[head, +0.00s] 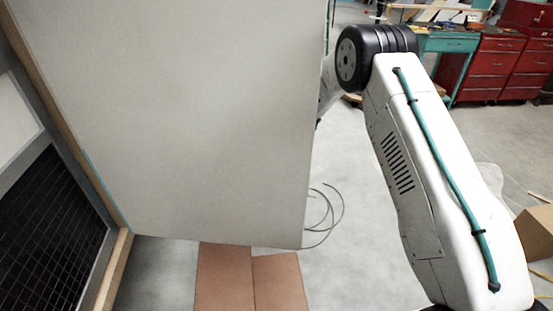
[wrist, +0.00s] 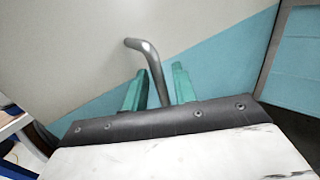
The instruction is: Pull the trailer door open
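The trailer door (head: 205,120) is a large pale panel filling the middle left of the head view. It stands swung out from the wood-edged frame on the left, with floor showing past its free edge. In the wrist view its other face (wrist: 75,55) is cream and turquoise. A grey bent bar handle (wrist: 146,48) sticks out from it. My gripper (wrist: 159,70) has its two green fingers on either side of the handle, with small gaps visible, so it looks open around the bar. In the head view the door hides my gripper.
Brown flat boards (head: 250,280) lie on the floor below the door. A loose cable (head: 335,205) curls beside its lower corner. A cardboard box (head: 537,240) is at the right. Red tool cabinets (head: 492,65) stand at the back. The concrete floor between is mostly clear.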

